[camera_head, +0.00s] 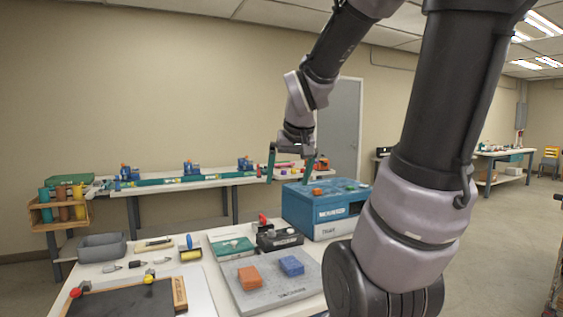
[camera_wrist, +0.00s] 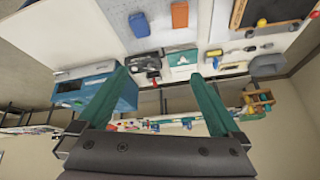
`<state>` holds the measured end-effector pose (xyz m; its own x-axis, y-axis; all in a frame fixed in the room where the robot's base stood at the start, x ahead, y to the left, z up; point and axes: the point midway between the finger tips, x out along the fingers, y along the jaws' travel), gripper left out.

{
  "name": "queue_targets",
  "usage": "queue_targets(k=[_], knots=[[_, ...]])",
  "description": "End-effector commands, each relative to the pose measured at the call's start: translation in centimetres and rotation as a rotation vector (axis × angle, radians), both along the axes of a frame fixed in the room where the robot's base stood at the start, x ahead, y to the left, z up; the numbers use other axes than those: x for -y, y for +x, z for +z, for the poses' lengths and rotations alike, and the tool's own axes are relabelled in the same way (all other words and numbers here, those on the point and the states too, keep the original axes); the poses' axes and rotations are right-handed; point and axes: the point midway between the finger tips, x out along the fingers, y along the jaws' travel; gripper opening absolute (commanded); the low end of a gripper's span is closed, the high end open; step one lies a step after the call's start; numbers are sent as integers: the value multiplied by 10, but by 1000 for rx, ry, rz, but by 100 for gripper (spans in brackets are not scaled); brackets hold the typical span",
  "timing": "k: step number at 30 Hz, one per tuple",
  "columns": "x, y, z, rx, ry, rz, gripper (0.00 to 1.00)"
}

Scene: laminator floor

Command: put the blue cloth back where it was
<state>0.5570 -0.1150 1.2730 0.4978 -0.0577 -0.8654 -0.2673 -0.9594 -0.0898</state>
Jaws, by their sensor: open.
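The blue cloth (camera_head: 291,266) looks like a small folded pad. It lies on a flat grey board (camera_head: 270,299) on the near table, to the right of a similar orange cloth (camera_head: 249,277). My gripper (camera_head: 290,168) is raised above the back of the near table, well above and apart from the cloths. Its teal fingers (camera_wrist: 158,76) are spread wide with nothing between them.
A teal laminator-like machine (camera_head: 318,205) stands at the table's back right. A black device (camera_head: 279,240) and a green-and-white pack (camera_head: 232,246) sit behind the board. A dark framed board (camera_head: 125,300), roller (camera_head: 189,249) and grey bin (camera_head: 102,247) are to the left. Another bench stands behind.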

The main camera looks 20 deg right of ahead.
Motion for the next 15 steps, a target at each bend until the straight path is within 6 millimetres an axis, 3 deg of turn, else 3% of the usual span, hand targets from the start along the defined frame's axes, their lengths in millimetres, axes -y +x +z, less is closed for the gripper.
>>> queue_targets(k=[3, 7, 10, 15], knots=[[-26, -38, 29, 51, 99, -4, 100], [-46, -69, 46, 78, 195, 1, 100], [-54, -83, 52, 87, 243, 8, 100], [-58, -90, 55, 89, 266, 11, 100]])
